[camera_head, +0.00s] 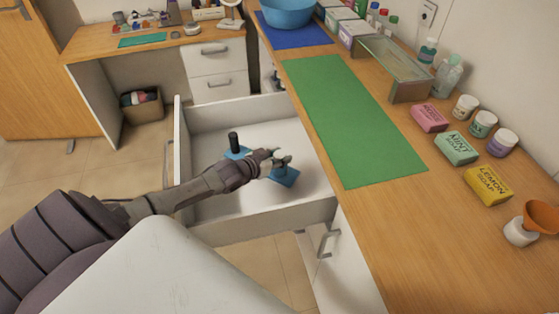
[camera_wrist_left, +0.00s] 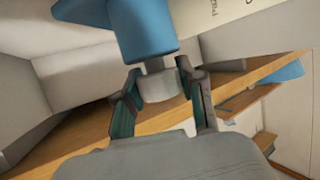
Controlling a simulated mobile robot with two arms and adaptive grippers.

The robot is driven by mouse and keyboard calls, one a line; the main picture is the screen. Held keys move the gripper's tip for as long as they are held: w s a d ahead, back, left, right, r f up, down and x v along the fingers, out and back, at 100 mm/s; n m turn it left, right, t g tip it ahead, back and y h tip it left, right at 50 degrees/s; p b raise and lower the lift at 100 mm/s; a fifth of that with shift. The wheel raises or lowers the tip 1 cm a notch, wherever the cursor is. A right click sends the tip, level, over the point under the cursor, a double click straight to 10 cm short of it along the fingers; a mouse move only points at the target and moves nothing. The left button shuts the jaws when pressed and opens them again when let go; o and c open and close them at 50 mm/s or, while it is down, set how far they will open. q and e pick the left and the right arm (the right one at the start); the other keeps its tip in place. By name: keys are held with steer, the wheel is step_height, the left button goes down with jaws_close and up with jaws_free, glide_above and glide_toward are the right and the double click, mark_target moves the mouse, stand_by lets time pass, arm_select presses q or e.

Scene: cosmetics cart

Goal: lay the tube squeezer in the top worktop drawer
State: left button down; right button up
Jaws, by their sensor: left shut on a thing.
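The top worktop drawer (camera_head: 258,112) is pulled open and has a pale interior. My left gripper (camera_head: 276,163) is over the drawer and is shut on the tube squeezer. Blue parts of the squeezer (camera_head: 287,177) show on both sides of the gripper, with a dark upright cylinder at the left part; the gripper hides the middle. In the left wrist view, the left gripper (camera_wrist_left: 160,90) has its fingers around a light grey stub below a blue block (camera_wrist_left: 143,30). Whether the squeezer touches the drawer floor is unclear. My right gripper is not in view.
The worktop right of the drawer holds a green mat (camera_head: 350,120), a glass-topped stand (camera_head: 395,65), soap boxes (camera_head: 457,148) and several jars. A blue basin (camera_head: 288,12) stands at the back. A bin (camera_head: 142,105) is on the floor at left. The drawer's back has free room.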

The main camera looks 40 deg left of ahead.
arm_select(q)
steer(key=shift+f, duration=1.1)
steer(key=c, duration=0.7)
jaws_free()
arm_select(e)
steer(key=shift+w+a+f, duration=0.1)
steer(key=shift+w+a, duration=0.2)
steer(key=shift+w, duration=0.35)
arm_select(q)
steer(key=shift+r, duration=0.2)
steer(key=p+v, duration=0.1)
steer(key=v, duration=1.1)
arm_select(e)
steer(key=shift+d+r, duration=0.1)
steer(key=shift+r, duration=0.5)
